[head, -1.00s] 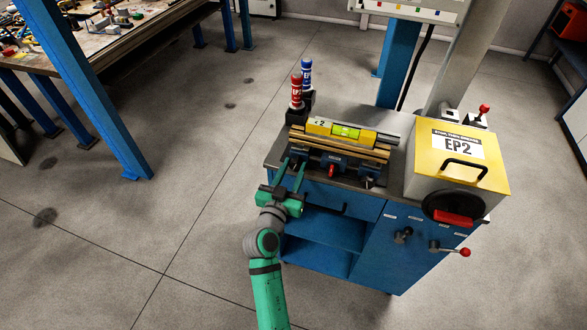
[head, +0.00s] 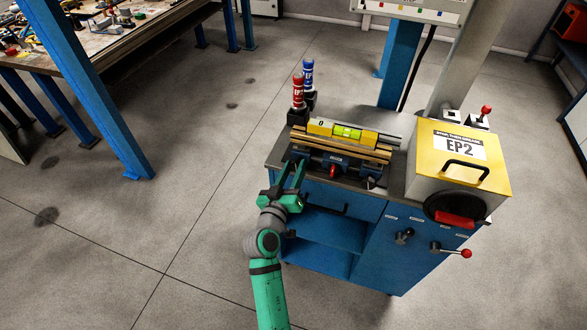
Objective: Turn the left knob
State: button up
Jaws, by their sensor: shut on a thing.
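The fixture (head: 338,158) on the blue cabinet carries a yellow level (head: 342,132) with a green vial and a small display that reads 0. My gripper (head: 296,162) reaches up to the left end of the fixture. Its green fingers are shut on the left knob, which is mostly hidden between them. The dark right knob (head: 368,183) shows at the fixture's right front corner, untouched. A small red-tipped part (head: 332,171) is at the middle of the fixture's front.
A red bottle (head: 298,92) and a blue bottle (head: 308,75) stand just behind the fixture's left end. A yellow-topped EP2 box (head: 458,160) stands to the right. The blue cabinet (head: 335,230) is below. Open floor lies to the left.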

jog(key=shift+a+n, duration=0.1)
jog(key=shift+n, duration=1.1)
jog(key=o, duration=1)
jog(key=shift+f, duration=0.1)
jog(key=shift+f, duration=0.1)
